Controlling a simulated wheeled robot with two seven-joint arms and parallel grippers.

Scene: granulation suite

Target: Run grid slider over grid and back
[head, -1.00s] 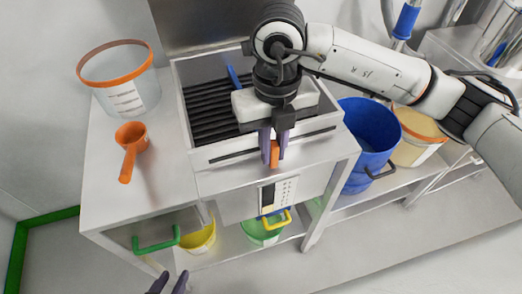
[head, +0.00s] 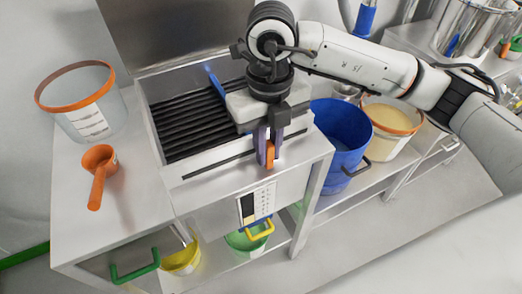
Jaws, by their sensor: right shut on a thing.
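The grid (head: 185,118) is a bed of black bars in the open top of the steel machine (head: 215,197). A blue strip (head: 214,82) lies across the bars near the right part of the grid, its front end hidden by my right gripper. An orange handle (head: 270,155) sits at the machine's front slot, right of the slot's middle. It appears to belong to the slider, but the link to the blue strip is hidden. My right gripper (head: 265,153) points down and is shut on the orange handle. My left gripper is out of view.
A clear bucket with orange rim (head: 90,122) and an orange scoop (head: 98,177) stand on the bench at left. A blue bin (head: 335,150) and an orange-rimmed tub (head: 388,135) stand at right. Yellow (head: 182,260) and green buckets (head: 244,243) sit below.

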